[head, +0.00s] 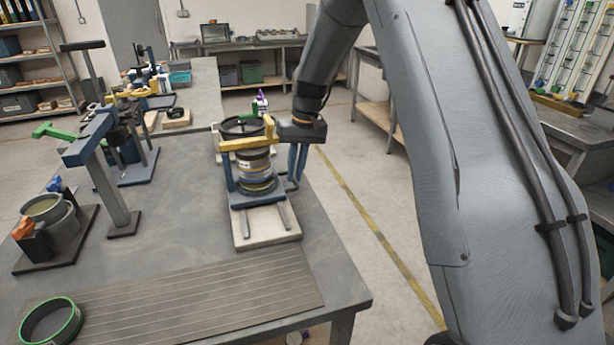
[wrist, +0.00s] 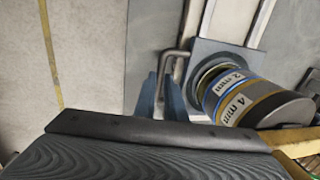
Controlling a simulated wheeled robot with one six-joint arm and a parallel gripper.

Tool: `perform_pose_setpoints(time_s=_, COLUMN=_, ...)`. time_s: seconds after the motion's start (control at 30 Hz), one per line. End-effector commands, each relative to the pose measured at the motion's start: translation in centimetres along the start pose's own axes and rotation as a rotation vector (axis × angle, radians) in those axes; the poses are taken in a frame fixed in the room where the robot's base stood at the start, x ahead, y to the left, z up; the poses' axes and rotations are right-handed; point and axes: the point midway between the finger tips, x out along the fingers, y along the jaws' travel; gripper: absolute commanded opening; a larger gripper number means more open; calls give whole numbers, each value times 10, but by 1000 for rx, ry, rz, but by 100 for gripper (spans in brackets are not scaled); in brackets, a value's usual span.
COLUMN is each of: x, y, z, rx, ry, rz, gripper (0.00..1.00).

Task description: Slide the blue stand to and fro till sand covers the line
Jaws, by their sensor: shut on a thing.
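The blue stand (head: 229,178) sits on two rails of a pale base (head: 250,234) near the table's right edge. It carries an upright stack of ringed sieves (head: 257,172) under a yellow clamp bar (head: 246,144). In the wrist view the sieves (wrist: 233,92) show "2 mm" and "4 mm" labels, and the stand's plate (wrist: 230,55) lies beyond them. My gripper (head: 298,172) is at the stand's right side, shut on its grey bent handle (wrist: 168,66). The blue fingers also show in the wrist view (wrist: 162,85). I cannot make out the sand or the line.
A ribbed mat (head: 190,295) and a green-rimmed sieve (head: 51,322) lie at the front. A blue-headed post (head: 104,170) and a pot on a board (head: 62,228) stand to the left. Bare table lies left of the base.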

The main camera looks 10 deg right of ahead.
Motion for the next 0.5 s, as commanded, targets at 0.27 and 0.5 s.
perform_pose_setpoints(time_s=0.27, x=-3, y=0, z=-6, rx=-2, ry=18, rz=2, gripper=15)
perform_pose_setpoints(time_s=0.5, x=-2, y=1, z=-4, rx=0, ry=13, rz=2, gripper=29)
